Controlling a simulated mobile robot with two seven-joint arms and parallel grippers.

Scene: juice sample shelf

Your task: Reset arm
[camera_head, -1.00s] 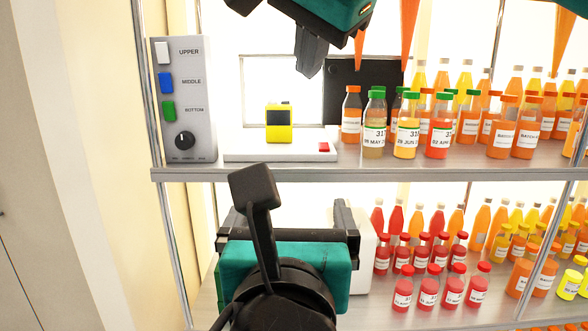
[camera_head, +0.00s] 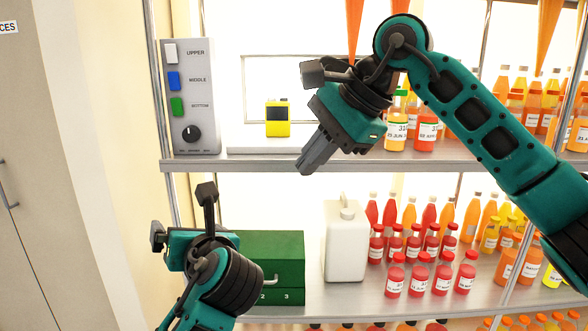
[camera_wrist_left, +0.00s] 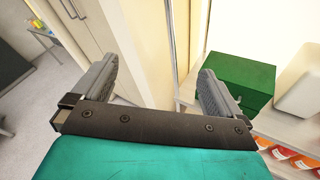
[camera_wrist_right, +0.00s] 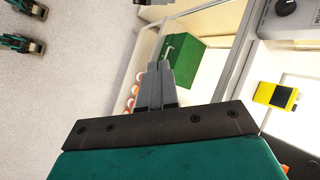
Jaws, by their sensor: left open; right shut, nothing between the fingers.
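My right gripper (camera_head: 312,160) is shut and empty in the head view, tilted down and left in front of the upper shelf. Its closed fingers (camera_wrist_right: 159,72) also show in the right wrist view. My left gripper (camera_wrist_left: 155,80) is open and empty in the left wrist view, its two fingers wide apart. In the head view the left arm is at the lower left, in front of the lower shelf, and its fingertips are hidden. Neither gripper touches anything that I can see.
A control panel (camera_head: 190,120) and a yellow device (camera_head: 277,119) stand on the upper shelf. A green box (camera_head: 270,262), a white jug (camera_head: 346,245) and several red-capped bottles (camera_head: 419,275) stand on the lower shelf. A tall cabinet (camera_head: 45,190) is at left.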

